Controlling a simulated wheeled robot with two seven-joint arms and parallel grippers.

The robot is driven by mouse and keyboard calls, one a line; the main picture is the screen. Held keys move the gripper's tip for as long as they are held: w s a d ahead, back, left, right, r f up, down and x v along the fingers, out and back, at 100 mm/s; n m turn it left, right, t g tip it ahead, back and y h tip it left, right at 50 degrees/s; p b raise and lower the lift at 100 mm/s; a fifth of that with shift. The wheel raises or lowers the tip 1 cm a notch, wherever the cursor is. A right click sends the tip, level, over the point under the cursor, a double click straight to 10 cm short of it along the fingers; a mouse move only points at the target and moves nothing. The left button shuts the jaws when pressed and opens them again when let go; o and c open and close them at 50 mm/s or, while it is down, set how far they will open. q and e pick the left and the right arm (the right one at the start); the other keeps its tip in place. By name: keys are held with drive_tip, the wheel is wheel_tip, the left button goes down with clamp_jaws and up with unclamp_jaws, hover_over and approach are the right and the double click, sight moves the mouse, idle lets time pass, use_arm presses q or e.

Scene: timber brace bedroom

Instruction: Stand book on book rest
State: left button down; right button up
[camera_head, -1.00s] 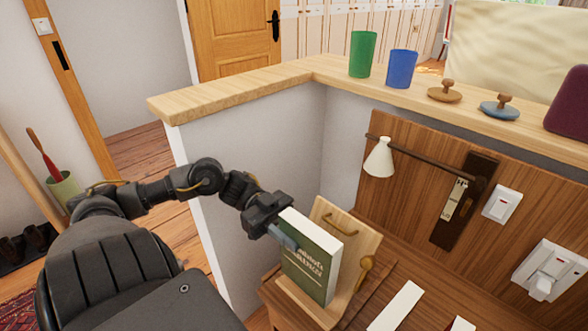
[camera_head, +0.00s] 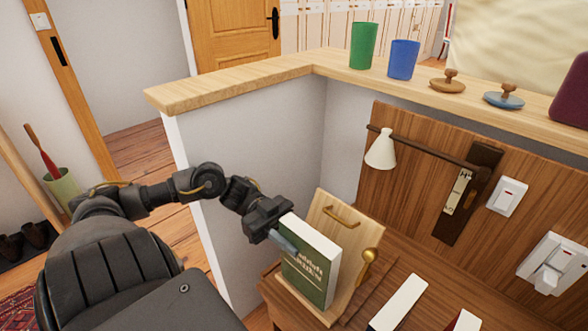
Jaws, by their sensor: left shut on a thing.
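A green book (camera_head: 310,266) with white pages and pale lettering on its face stands upright at the front of the wooden book rest (camera_head: 346,229). The rest has a tilted back board with a brass handle at the top and a brass knob at its right side. My left gripper (camera_head: 283,240) is shut on the book at its upper left edge. The book hides much of the rest, and I cannot tell whether its lower edge touches the ledge. My right gripper is not in view.
The rest stands on a wooden surface (camera_head: 398,260) beside a white-topped book (camera_head: 399,303) and a red one (camera_head: 464,322). A wall lamp (camera_head: 381,150) hangs above. Green (camera_head: 363,46) and blue (camera_head: 403,59) cups stand on the ledge (camera_head: 236,84).

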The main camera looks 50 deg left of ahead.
use_arm(q)
drive_tip(key=c, duration=1)
unclamp_jaws()
